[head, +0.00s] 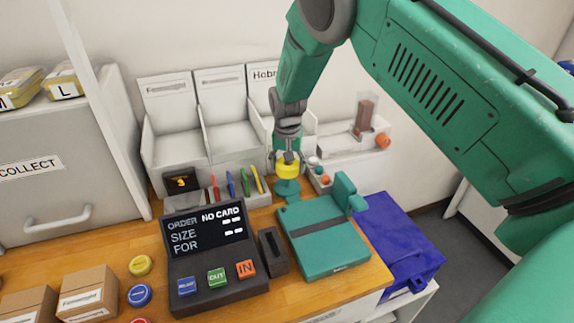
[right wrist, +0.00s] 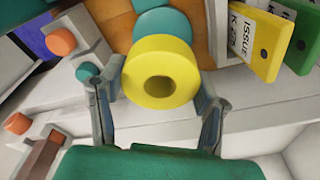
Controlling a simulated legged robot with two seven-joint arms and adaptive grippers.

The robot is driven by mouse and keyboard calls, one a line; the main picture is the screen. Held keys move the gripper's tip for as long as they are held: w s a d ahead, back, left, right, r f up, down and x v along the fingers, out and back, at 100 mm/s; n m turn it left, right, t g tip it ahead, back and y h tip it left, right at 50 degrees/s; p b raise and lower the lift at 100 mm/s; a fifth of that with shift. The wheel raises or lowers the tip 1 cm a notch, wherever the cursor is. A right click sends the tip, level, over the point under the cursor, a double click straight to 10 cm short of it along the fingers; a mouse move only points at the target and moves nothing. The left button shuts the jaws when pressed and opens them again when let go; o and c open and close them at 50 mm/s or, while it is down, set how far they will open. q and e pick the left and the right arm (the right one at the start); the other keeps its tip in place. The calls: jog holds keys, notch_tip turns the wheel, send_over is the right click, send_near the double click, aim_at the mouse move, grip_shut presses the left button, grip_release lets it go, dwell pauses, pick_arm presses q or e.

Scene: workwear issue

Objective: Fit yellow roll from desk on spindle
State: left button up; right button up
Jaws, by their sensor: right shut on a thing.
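The yellow roll (head: 287,169) is held between the fingers of my right gripper (head: 287,156), at the back of the desk. In the right wrist view the roll (right wrist: 160,82) sits between the two fingers, its round hole facing the camera. No post shows through the hole. A teal stand (head: 287,188) with a round base is just below the roll in the head view. It also shows as teal behind the roll in the right wrist view (right wrist: 163,22). The spindle itself cannot be made out, nor whether the roll touches the stand. My left gripper is not in view.
A teal machine (head: 322,236) stands right of the stand, with a blue crate (head: 400,242) beyond it. A dark order terminal (head: 212,258) is in front. Colored tags (head: 241,184) are close on the left. White bins (head: 210,110) stand behind.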

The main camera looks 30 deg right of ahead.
aim_at(288, 185)
jog(key=shift+f+b, duration=1.4)
jog(key=shift+f, duration=1.2)
dwell(0.5)
jog(key=o, duration=1.2)
jog(key=shift+o, duration=0.2)
jog(key=shift+r, duration=0.15)
jog(key=shift+r+p, duration=3.35)
jog(key=shift+r, duration=1.05)
jog(key=shift+f, duration=0.1)
